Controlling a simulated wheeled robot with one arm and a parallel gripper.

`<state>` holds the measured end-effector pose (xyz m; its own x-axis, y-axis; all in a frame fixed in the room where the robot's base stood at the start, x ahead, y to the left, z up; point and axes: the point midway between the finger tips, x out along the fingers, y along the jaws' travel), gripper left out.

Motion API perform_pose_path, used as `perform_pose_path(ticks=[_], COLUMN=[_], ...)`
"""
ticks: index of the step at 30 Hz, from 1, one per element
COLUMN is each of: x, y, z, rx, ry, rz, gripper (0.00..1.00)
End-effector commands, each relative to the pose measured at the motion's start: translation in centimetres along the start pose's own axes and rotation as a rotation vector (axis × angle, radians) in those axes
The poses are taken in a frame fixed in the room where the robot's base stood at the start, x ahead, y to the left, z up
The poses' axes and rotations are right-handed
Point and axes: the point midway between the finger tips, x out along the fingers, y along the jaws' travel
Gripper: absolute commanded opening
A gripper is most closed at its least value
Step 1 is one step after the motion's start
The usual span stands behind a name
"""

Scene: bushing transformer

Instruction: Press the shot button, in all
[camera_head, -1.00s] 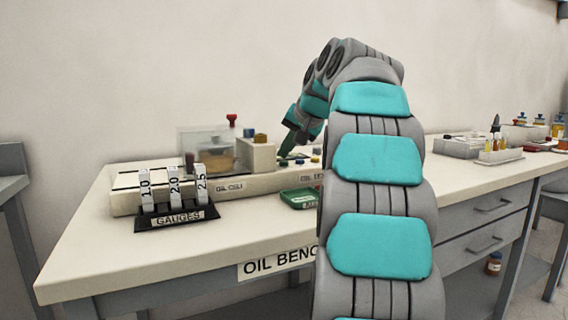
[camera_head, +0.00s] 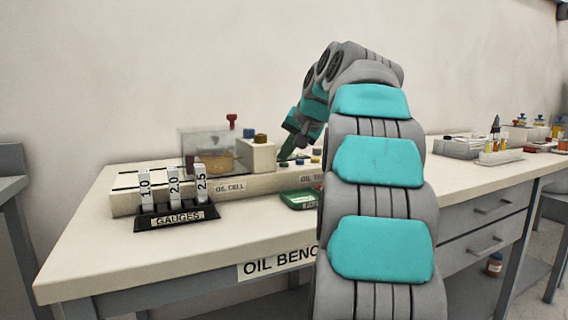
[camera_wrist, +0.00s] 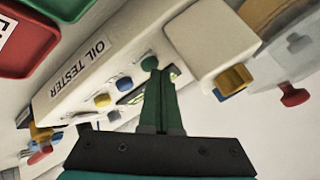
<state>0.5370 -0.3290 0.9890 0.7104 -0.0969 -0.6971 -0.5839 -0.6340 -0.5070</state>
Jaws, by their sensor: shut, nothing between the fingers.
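The oil tester (camera_wrist: 75,75) is a long cream unit on the bench, with small coloured buttons on its top. In the wrist view a green button (camera_wrist: 149,62) lies at the tips of my gripper (camera_wrist: 161,76), with a blue button (camera_wrist: 118,86) and a yellow button (camera_wrist: 102,100) beside it. No label reading "shot" is legible. My gripper's green fingers are shut and empty, pointing down at the tester; in the head view the gripper (camera_head: 285,155) is just right of the cream block. I cannot tell whether the tips touch the green button.
A clear oil cell (camera_head: 215,150) and a cream block (camera_head: 258,157) with a yellow-brown knob (camera_head: 261,138) stand left of my gripper. A green tray (camera_head: 300,199) lies in front of the tester. A gauges rack (camera_head: 177,218) stands front left. The bench front is mostly clear.

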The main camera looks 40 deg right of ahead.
Motion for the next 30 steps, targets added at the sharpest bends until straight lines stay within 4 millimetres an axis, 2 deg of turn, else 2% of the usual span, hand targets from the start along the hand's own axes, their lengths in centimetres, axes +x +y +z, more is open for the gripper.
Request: perform_pose_path(ticks=[14, 30], x=[0.2, -1.1], y=[0.1, -0.8], z=[0.1, -0.8], rx=[0.000, -0.001], ry=[-0.001, 0.000], rz=[0.000, 0.000], gripper=[0.00, 0.00])
